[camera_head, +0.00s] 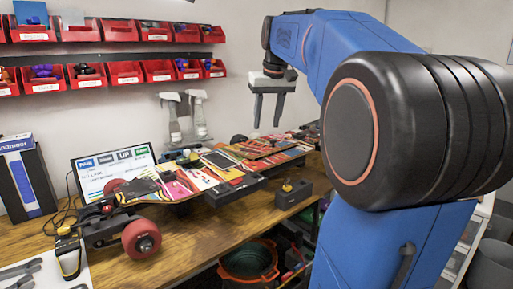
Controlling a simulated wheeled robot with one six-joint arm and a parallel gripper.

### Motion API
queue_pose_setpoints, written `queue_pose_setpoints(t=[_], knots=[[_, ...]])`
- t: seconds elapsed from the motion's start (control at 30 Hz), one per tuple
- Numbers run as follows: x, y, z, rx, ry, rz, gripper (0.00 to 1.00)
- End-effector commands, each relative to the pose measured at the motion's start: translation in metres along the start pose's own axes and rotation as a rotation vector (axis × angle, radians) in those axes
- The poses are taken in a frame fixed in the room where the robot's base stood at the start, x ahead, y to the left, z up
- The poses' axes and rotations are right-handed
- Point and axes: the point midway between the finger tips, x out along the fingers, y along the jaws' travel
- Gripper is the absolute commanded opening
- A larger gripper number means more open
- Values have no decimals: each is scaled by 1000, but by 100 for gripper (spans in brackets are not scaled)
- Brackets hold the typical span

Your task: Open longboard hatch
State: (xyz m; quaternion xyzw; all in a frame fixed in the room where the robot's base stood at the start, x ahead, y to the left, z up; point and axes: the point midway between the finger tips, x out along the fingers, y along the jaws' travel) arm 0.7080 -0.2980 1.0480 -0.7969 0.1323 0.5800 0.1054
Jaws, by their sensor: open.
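The longboard (185,185) lies across the wooden workbench, its coloured graphic deck facing up and a red wheel (141,238) at its near left end. Dark flat pieces lie on the deck, including a dark rectangle (219,159) near its middle. I cannot tell which part is the hatch. My gripper (267,124) hangs above the right part of the longboard, fingers pointing down and apart, with nothing between them. It is clear of the board.
A small dark block (294,194) sits on the bench (200,232) in front of the board. A screen (113,170) stands behind the board's left end. Spray bottles (190,117) are near the wall, below red bins (126,74). A bucket (248,262) is beneath the bench edge.

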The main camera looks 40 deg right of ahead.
Motion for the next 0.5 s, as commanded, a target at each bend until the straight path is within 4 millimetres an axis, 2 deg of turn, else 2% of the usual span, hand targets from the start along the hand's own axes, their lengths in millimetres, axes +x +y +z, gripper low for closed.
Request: queue_pose_setpoints(t=[0.5], knots=[[21,-45,67,-2,-57,4,41]])
